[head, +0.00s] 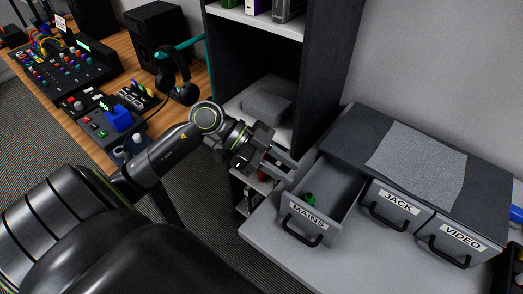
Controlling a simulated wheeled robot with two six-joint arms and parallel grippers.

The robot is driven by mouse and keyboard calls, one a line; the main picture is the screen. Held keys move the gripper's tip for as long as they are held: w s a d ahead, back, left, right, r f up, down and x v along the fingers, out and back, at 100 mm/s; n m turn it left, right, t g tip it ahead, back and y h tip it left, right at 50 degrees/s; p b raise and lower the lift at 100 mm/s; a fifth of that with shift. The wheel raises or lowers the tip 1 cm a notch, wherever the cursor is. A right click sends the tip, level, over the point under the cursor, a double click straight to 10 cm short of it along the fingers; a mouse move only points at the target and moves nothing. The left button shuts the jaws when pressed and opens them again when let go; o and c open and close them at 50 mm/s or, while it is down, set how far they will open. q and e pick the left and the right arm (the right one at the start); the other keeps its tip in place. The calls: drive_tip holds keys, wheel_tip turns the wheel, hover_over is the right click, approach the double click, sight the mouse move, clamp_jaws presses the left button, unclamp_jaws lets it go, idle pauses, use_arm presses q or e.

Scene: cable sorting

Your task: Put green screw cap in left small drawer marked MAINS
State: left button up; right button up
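The left small drawer marked MAINS (306,213) is pulled out of the grey drawer unit (356,135). The green screw cap (310,198) is inside this drawer, near its front panel. My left gripper (288,168) is above the drawer's back left side, with its two fingers apart and nothing seen between them. It is clear of the cap, up and to the left of it. My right gripper is not in view.
The drawers marked JACK (397,203) and VIDEO (460,240) are shut. A dark shelf unit (335,50) stands behind my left gripper. A wooden desk (125,50) with a mixer and headphones is at the left. The surface before the drawers is clear.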

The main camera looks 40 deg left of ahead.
use_arm(q)
drive_tip(key=shift+v, duration=2.95)
